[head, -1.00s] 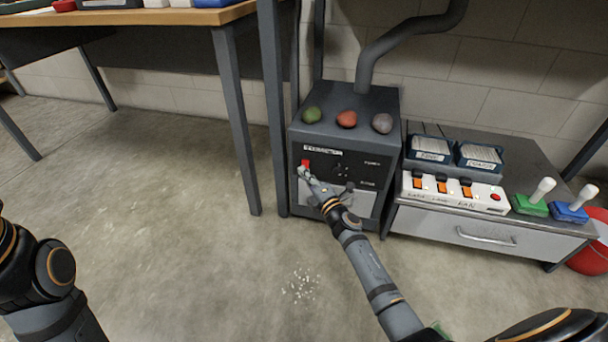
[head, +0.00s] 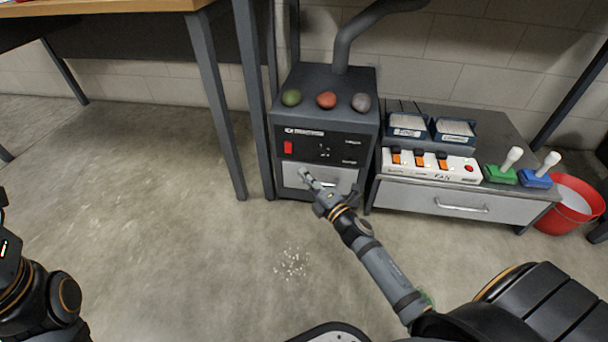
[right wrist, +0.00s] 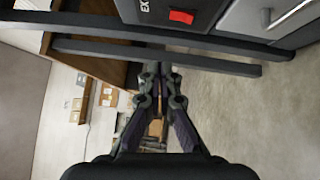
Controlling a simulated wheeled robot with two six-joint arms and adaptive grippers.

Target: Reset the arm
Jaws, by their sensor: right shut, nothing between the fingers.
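My right gripper (head: 307,176) is shut and empty. In the head view it appears in front of the light lower panel of the dark grey extractor box (head: 355,128), below its red switch (head: 288,147).
Green, red and grey stones (head: 326,100) lie on the box. A red bucket (head: 566,222) stands far right. White bits (head: 292,264) lie on open floor.

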